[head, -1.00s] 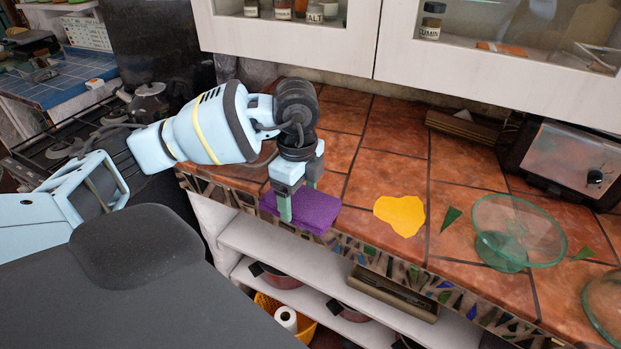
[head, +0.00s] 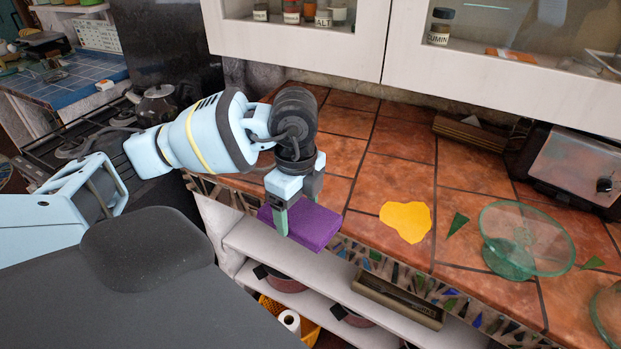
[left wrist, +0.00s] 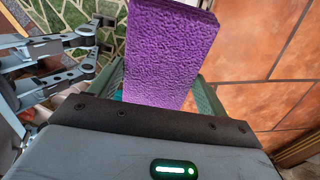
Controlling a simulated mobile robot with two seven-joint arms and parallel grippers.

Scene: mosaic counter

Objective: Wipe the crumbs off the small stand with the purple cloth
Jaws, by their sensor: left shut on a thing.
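The purple cloth (head: 315,226) looks like a thick folded pad with a rough surface. My left gripper (head: 297,208) is shut on it near the counter's front edge, one finger on its near side. In the left wrist view the cloth (left wrist: 168,55) stands out from between the greenish fingers, covering much of the middle. The small stand seems to be the green glass footed dish (head: 527,240), upright at the right, well apart from the gripper. I cannot make out crumbs on it.
A flat yellow patch (head: 406,220) and a dark green triangular shard (head: 457,223) lie between cloth and stand. Another glass dish (head: 607,312) is cut off at the right edge. A toaster-like appliance (head: 570,165) stands behind. White cabinets (head: 300,45) hang above the counter.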

